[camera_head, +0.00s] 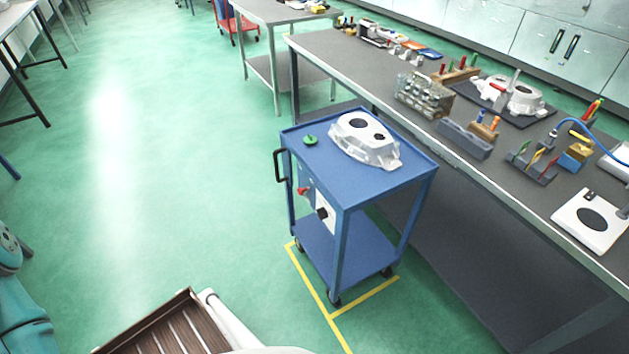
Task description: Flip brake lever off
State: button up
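A blue cart (385,190) stands in the middle of the view, beside the long workbench. On its near left side is a panel with a small red lever (302,191), which looks like the brake lever. Its exact setting is too small to tell. A white plate with a black knob (322,213) sits just to the right of the lever. A silver aluminium casting (366,150) and a green round piece (310,140) lie on the cart top. My gripper is not in view.
A black handle (279,166) sticks out from the cart's left side. Yellow floor tape (311,284) runs around the cart's near corner. The long workbench (465,165) with castings and tools blocks the right. The green floor left of the cart is clear.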

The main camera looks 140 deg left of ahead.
aim_at(301, 191)
jog(key=u, duration=3.55)
jog(key=k+l+u, duration=0.1)
jog(key=k+l, duration=0.15)
jog(key=k, duration=0.2)
jog(key=k+l+u, duration=0.1)
jog(key=k, duration=0.4)
jog(key=l, duration=0.1)
